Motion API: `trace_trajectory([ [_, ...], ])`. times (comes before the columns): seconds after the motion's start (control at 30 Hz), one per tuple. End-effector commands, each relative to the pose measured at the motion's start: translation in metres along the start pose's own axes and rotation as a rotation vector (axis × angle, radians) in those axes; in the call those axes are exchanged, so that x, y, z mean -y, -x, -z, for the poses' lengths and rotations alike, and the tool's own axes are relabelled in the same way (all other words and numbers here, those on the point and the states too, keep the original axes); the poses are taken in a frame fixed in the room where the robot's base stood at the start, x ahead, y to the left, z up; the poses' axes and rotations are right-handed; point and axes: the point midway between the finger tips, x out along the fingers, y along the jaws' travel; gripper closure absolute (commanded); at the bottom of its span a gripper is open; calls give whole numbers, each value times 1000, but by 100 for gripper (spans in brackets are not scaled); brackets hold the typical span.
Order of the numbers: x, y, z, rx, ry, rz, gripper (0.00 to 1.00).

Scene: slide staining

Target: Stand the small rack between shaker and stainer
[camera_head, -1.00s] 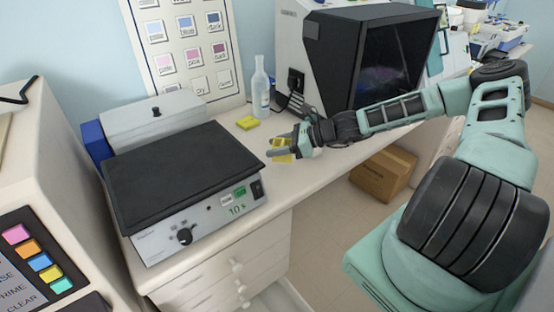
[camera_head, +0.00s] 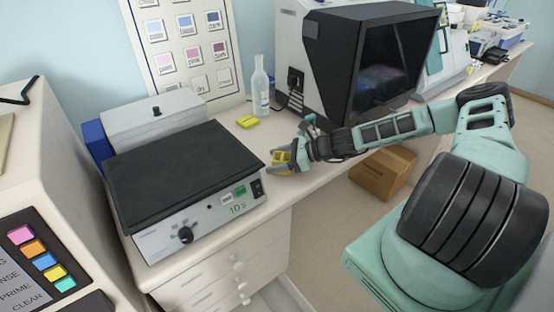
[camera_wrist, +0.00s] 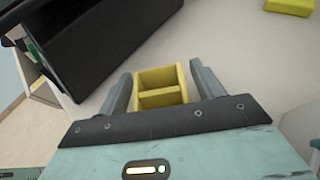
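The small yellow rack (camera_head: 280,158) is between the fingers of my gripper (camera_head: 284,160), over the counter strip right of the black-topped device with a dial and "10s" (camera_head: 185,175). A large black-fronted machine with a dark window (camera_head: 340,60) stands at the back right. A white machine with coloured buttons (camera_head: 35,262) stands at the left edge.
A yellow block (camera_head: 247,122) lies on the counter behind the gripper, and a clear bottle (camera_head: 260,90) stands beyond it. A grey lidded box (camera_head: 155,118) is behind the black-topped device. The counter (camera_head: 315,172) is bare around the gripper. A cardboard box (camera_head: 382,172) is on the floor.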

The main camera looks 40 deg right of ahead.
Motion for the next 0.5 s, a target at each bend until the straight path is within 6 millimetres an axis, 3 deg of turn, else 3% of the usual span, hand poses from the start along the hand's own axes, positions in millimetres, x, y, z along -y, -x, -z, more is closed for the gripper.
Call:
trace_trajectory([
  [0.27, 0, 2, -4, 0, 0, 0, 33],
  [0.5, 1, 37, 0, -4, 3, 4, 33],
])
